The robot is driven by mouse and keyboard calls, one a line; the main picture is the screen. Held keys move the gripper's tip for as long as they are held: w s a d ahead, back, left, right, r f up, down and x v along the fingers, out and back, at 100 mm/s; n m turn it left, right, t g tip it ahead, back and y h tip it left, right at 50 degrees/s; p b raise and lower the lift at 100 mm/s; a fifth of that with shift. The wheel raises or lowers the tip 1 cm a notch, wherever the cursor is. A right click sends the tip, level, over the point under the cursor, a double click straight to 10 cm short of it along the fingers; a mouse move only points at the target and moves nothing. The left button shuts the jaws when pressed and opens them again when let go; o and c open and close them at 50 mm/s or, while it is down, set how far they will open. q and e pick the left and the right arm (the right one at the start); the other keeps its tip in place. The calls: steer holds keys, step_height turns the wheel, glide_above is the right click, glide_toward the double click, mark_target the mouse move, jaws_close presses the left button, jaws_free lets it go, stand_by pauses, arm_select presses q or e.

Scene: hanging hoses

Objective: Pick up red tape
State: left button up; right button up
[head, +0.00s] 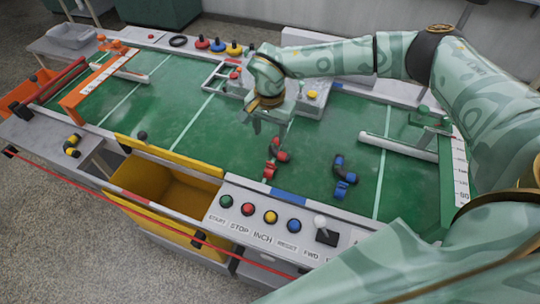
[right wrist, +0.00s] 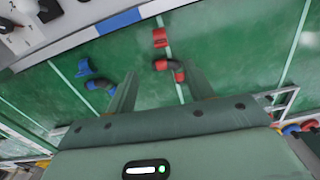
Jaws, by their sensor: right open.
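A red-and-dark hose elbow (head: 280,156) lies on the green table top, with red bands that could be the red tape. In the right wrist view a dark elbow with red ends (right wrist: 162,65) lies between the finger lines, and a separate-looking red band (right wrist: 160,38) lies just beyond it. My right gripper (head: 270,128) is open and empty, fingers pointing down above and behind the red piece. It seems apart from it. Its fingers also show in the right wrist view (right wrist: 160,78). My left gripper is not in view.
A dark elbow with blue ends (head: 342,178) lies to the right of the red piece. A yellow open bin (head: 150,180) is at the front left. A button panel (head: 255,235) with a joystick lines the front edge. White rods and a frame stand on the green top.

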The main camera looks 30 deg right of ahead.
steer(key=b, duration=0.2)
glide_toward(271, 164)
step_height(271, 164, down, 5)
steer(key=shift+w+a+f, duration=0.1)
steer(key=shift+w, duration=0.05)
step_height(271, 164, down, 6)
steer(key=shift+w+r+b, duration=0.15)
steer(key=shift+r+b, duration=0.05)
steer(key=shift+b, duration=0.8)
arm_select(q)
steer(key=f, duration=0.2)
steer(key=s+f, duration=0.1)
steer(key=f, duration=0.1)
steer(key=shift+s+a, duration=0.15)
arm_select(e)
steer(key=shift+r, duration=0.1)
steer(key=c, duration=1)
